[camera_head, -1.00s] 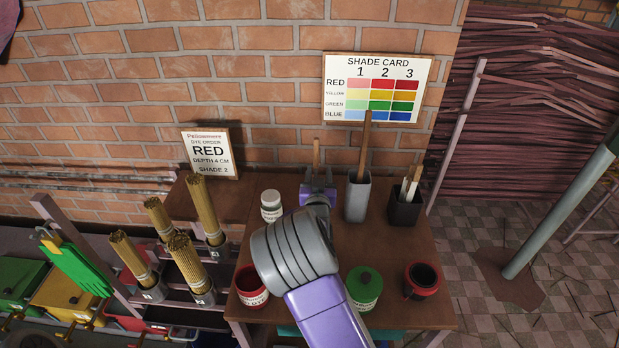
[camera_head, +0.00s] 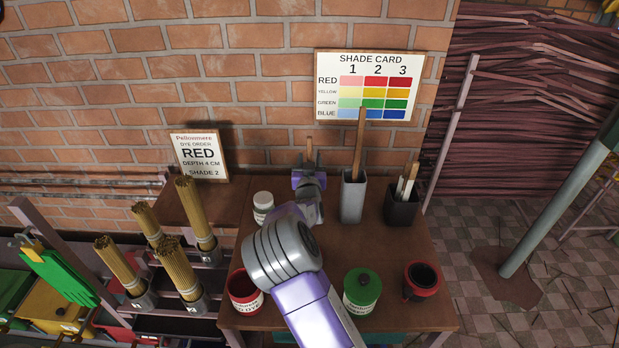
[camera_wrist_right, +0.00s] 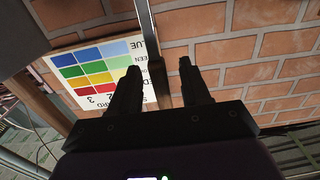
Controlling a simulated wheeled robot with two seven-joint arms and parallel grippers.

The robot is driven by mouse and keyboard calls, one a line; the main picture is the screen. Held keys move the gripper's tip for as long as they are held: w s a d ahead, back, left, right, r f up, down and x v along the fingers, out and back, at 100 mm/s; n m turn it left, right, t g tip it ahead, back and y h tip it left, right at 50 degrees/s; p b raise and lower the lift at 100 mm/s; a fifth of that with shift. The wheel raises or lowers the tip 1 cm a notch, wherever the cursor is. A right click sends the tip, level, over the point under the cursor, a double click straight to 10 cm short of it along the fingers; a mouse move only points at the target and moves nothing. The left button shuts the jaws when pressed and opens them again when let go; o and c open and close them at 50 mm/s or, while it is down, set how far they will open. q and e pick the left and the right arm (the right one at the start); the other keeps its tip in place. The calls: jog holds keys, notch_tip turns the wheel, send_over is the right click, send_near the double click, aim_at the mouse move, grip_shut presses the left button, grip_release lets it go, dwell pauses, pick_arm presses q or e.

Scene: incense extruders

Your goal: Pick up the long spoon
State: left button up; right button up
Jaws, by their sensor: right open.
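A slim upright handle with a brown wooden top (camera_head: 309,146) stands behind my right gripper (camera_head: 308,170). It looks like the long spoon; its lower end is hidden by the gripper and arm. In the right wrist view, its wooden end (camera_wrist_right: 160,88) and a grey shaft (camera_wrist_right: 145,28) show between the two spread fingers of the right gripper (camera_wrist_right: 158,78). The gripper is open; contact with the handle cannot be told. A longer wooden stick (camera_head: 360,140) stands in a tall grey pot (camera_head: 353,200) to the right. My left gripper is out of view.
A white jar (camera_head: 263,205) stands left of the gripper. The brick wall with the shade card (camera_head: 368,85) is close behind.

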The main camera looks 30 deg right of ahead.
jog(key=shift+c, duration=0.2)
grip_shut()
jog(key=shift+r, duration=0.2)
